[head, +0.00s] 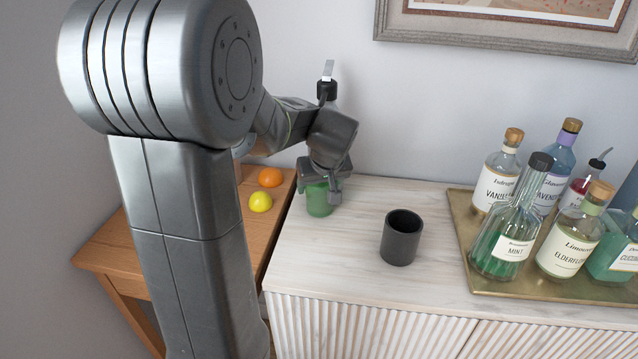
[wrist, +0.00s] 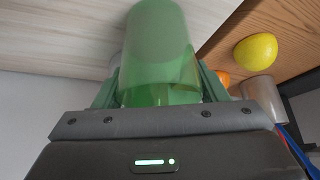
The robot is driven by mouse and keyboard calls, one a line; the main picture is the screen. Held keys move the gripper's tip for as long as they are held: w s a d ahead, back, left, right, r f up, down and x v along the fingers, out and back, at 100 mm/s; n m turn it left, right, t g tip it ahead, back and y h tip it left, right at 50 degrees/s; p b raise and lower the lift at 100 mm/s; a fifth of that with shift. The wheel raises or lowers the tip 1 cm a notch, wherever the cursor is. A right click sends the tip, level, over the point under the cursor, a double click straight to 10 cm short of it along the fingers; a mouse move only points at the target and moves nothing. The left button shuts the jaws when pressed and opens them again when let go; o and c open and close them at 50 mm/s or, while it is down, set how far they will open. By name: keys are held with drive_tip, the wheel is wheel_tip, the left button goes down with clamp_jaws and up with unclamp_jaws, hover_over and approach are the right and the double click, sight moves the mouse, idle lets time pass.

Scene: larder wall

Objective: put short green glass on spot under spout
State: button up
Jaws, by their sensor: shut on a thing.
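The short green glass (head: 319,202) is at the back left of the pale counter in the head view. My gripper (head: 321,187) is shut on it from behind and above. In the wrist view the green glass (wrist: 158,50) sits between the two fingers of my gripper (wrist: 160,88). I cannot tell whether its base touches the counter.
A black cup (head: 401,240) stands on the counter right of the glass. A brass tray (head: 520,287) with several labelled bottles is at the right. A lower wooden table (head: 115,250) at the left holds a lemon (head: 260,202) and an orange (head: 270,177). The counter's front middle is clear.

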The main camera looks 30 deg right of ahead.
drive_tip(key=o, duration=1.2)
drive_tip(key=shift+s+r, duration=0.15)
drive_tip(key=shift+r, duration=0.25)
drive_tip(key=p+v, duration=0.1)
drive_tip(key=v, duration=1)
drive_tip(key=shift+s+r, duration=0.1)
drive_tip(key=shift+r, duration=0.05)
